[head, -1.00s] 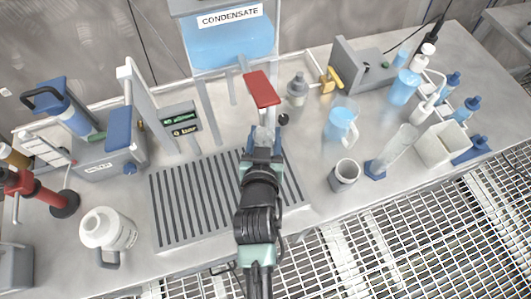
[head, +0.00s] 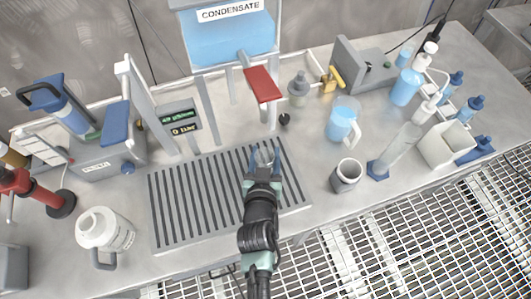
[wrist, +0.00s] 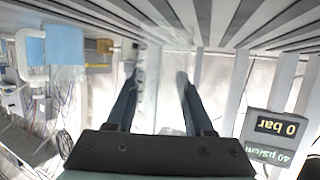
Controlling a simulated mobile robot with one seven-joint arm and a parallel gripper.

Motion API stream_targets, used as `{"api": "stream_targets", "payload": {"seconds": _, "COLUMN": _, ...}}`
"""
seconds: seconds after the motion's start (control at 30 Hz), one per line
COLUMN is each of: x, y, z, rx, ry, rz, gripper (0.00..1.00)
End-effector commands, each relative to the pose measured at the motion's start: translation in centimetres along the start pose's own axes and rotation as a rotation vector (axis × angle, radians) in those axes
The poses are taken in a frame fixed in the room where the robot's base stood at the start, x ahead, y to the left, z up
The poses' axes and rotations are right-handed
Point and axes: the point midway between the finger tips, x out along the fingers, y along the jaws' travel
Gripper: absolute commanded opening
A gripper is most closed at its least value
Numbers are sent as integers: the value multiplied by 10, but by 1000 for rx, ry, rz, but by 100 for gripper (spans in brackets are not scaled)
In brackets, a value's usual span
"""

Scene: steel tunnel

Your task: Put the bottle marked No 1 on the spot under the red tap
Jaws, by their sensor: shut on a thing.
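My gripper (head: 263,163) is shut on a clear, see-through bottle (head: 264,157) over the slotted drain grate (head: 190,205). In the wrist view my gripper (wrist: 158,100) has a finger on each side of a pale, see-through shape. I cannot read a No 1 mark on the bottle, nor tell whether its base touches the grate. The red tap (head: 262,85) sticks out in front of the blue CONDENSATE tank (head: 230,42), behind and above the bottle. The bottle looks nearer the front than the tap. No marked spot under the tap can be made out.
A grey cup (head: 346,176) and a jug of blue liquid (head: 342,122) stand right of the grate. A white jug (head: 105,230) stands front left. A grey bottle (head: 298,90) stands right of the tap. A display (head: 181,122) and upright posts stand behind the grate.

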Motion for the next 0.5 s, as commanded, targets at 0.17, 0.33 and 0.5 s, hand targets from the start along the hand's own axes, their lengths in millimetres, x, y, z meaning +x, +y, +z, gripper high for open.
{"api": "stream_targets", "payload": {"seconds": 0.17, "x": 0, "y": 0, "z": 2, "rx": 0, "ry": -1, "rz": 0, "gripper": 76}}
{"api": "stream_targets", "payload": {"seconds": 0.33, "x": 0, "y": 0, "z": 2, "rx": 0, "ry": -1, "rz": 0, "gripper": 83}}
{"api": "stream_targets", "payload": {"seconds": 0.5, "x": 0, "y": 0, "z": 1, "rx": 0, "ry": -1, "rz": 0, "gripper": 83}}
